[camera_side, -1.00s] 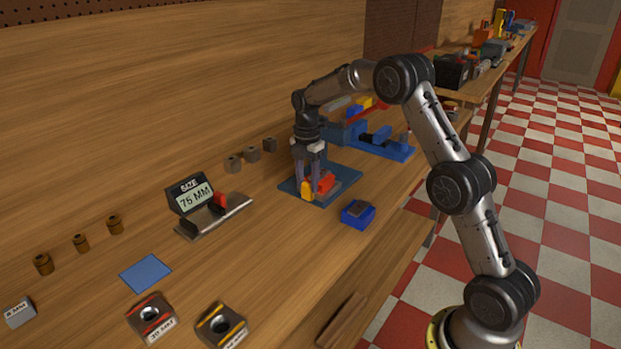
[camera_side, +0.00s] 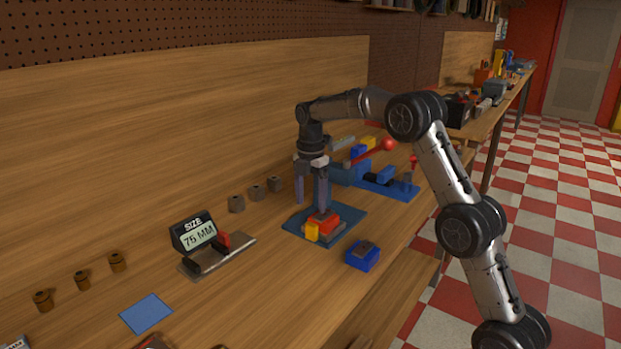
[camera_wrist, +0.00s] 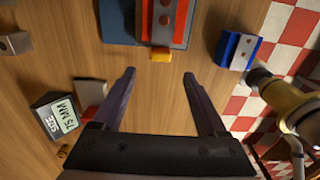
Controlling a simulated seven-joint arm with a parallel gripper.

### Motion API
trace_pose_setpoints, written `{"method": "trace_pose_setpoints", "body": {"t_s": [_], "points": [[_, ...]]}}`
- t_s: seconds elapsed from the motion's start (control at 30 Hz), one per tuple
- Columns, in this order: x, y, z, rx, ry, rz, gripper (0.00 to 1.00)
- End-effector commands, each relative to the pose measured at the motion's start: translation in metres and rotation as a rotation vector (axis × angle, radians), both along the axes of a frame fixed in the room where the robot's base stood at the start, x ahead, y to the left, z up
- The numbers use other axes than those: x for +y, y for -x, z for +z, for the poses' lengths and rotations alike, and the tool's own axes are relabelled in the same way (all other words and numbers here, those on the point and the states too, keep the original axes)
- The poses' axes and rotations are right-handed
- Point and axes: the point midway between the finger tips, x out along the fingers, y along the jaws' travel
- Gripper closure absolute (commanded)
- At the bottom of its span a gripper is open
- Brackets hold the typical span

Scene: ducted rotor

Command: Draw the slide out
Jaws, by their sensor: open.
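The slide is a red block (camera_side: 323,221) with a yellow end tab (camera_side: 312,232), seated in a grey holder on a dark blue base plate (camera_side: 348,213). My gripper (camera_side: 311,207) is open and empty, above and just behind the tab in the side view. In the wrist view the tab lies just beyond the gap between my fingertips (camera_wrist: 160,75), touching neither finger. How far the slide is out is hard to tell.
A blue block with a grey top (camera_side: 363,255) stands to the right of the plate. A size gauge reading 75 MM (camera_side: 197,238) stands to the left. A blue toggle clamp with a red-knobbed lever (camera_side: 388,144) is behind. Small grey blocks (camera_side: 256,193) line the back.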

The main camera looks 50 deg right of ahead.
Motion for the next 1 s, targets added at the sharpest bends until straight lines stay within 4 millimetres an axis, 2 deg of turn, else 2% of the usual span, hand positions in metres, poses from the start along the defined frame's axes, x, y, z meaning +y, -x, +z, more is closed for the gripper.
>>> {"method": "trace_pose_setpoints", "body": {"t_s": [0.03,0.2,0.4,1.0], "points": [[0.0,-0.001,0.013,-0.005,0.001,0.0,0.25],[0.0,0.0,0.044,-0.002,0.0,0.0,0.25],[0.0,-0.001,0.066,-0.002,0.0,0.0,0.25],[0.005,-0.001,0.075,-0.007,0.001,0.009,0.25]]}}
